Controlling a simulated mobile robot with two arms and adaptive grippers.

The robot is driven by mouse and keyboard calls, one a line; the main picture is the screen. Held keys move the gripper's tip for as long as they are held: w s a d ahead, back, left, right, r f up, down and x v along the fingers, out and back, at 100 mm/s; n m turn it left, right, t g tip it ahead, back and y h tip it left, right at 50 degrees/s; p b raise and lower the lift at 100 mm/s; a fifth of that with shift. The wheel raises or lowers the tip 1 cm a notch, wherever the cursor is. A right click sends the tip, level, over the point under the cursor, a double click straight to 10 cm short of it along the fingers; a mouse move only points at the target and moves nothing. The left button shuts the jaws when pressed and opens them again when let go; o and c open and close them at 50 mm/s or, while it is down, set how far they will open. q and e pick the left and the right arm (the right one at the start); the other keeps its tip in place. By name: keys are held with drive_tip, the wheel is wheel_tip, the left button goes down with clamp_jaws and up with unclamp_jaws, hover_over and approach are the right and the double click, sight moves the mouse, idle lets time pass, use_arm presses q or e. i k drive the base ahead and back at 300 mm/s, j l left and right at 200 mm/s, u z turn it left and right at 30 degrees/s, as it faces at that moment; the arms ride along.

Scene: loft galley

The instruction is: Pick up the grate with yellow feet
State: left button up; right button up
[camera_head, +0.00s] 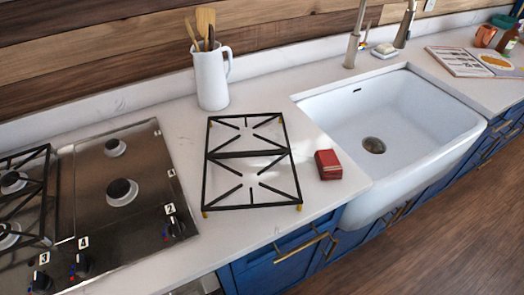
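The black grate with yellow feet (251,155) lies flat on the white counter, between the cooktop and the sink. Yellow feet show at its front corners and at its back left corner. A second black grate (47,196) sits over the left burners of the cooktop; its left part is cut off by the picture edge. Neither of my grippers shows in the head view.
The steel cooktop (150,222) has bare right burners and numbered knobs. A white pitcher with wooden utensils (210,80) stands behind the grate. A red box (328,165) sits close to its right. The white sink (395,120) lies further right. Blue cabinets (262,275) are below.

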sight(211, 156)
drive_tip(key=i+l, duration=0.1)
drive_tip(key=l, duration=0.55)
drive_tip(key=i+l+u, duration=0.1)
drive_tip(key=l, duration=0.6)
